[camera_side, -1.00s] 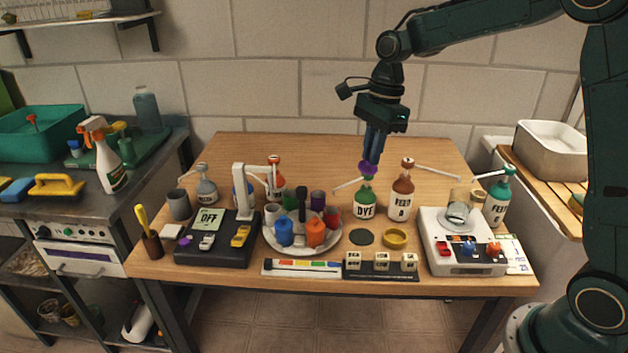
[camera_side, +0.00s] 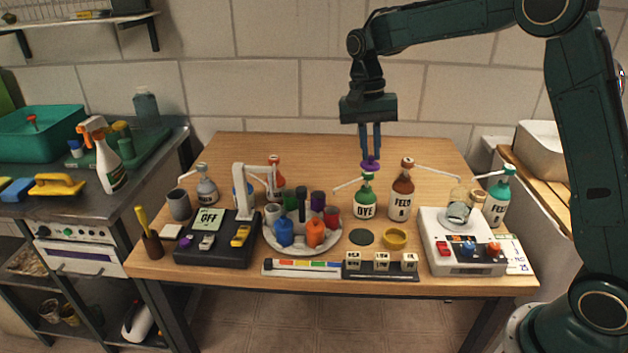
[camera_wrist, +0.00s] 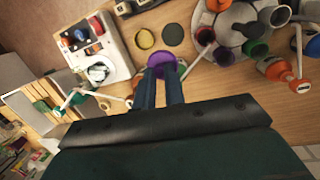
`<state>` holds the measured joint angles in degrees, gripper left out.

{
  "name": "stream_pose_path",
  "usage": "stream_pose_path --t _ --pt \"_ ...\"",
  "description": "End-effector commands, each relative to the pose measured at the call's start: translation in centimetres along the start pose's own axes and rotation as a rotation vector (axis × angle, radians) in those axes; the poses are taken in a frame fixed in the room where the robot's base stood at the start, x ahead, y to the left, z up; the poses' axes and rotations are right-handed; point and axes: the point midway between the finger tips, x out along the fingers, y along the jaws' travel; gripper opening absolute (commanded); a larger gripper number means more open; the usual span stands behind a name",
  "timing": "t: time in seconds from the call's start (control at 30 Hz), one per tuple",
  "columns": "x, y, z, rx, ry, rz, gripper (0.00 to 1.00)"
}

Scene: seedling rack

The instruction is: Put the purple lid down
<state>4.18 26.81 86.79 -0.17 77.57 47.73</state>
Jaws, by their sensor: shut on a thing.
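The purple lid (camera_side: 371,163) is held between the fingertips of my gripper (camera_side: 370,153), which is shut on it. In the side view the lid is in the air, just above and behind the top of the green DYE bottle (camera_side: 365,200); I cannot tell whether they touch. In the wrist view the purple lid (camera_wrist: 162,64) shows as a round shape at the tips of my gripper (camera_wrist: 161,73).
The brown FEED bottle (camera_side: 402,192) stands to the right of DYE. A round tray (camera_side: 335,245) of colored pots is at left, and a white device (camera_side: 450,262) is at right. The wooden table (camera_side: 430,150) is bare at the back.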

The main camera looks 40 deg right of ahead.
Motion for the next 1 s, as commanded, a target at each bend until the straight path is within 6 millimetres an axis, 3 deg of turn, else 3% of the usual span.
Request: stream_pose_path --t 1.0 --pt "-0.7 -0.3 1.4 -0.622 0.133 0.172 0.00"
